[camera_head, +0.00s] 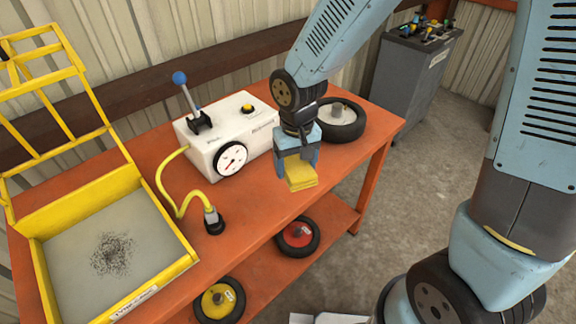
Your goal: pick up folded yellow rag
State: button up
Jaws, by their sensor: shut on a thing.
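The folded yellow rag (299,174) is between the fingers of my gripper (297,163), near the front edge of the orange bench in the head view. My gripper points down and is shut on the rag. The rag looks flat and layered, and its upper part is hidden by the blue fingers. I cannot tell clearly whether its underside touches the bench top or hangs just above it.
A white machine (232,138) with a blue-knobbed lever and gauge stands left of my gripper. A black wheel (350,128) lies behind right. A yellow-framed tray (78,245) is at left. A yellow hose (172,198) ends on the orange bench (262,206). A grey cabinet (408,80) stands beyond.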

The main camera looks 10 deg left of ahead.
aim_at(315, 178)
jog(key=s+d+r, duration=0.1)
jog(key=s, duration=0.1)
jog(key=s+d+r, duration=0.1)
jog(key=s+d, duration=0.1)
jog(key=s, duration=0.1)
jog(key=s+d+r, duration=0.1)
jog(key=s, duration=0.1)
jog(key=shift+s+d+r, duration=0.2)
jog(key=shift+d+r, duration=0.1)
jog(key=shift+r, duration=0.05)
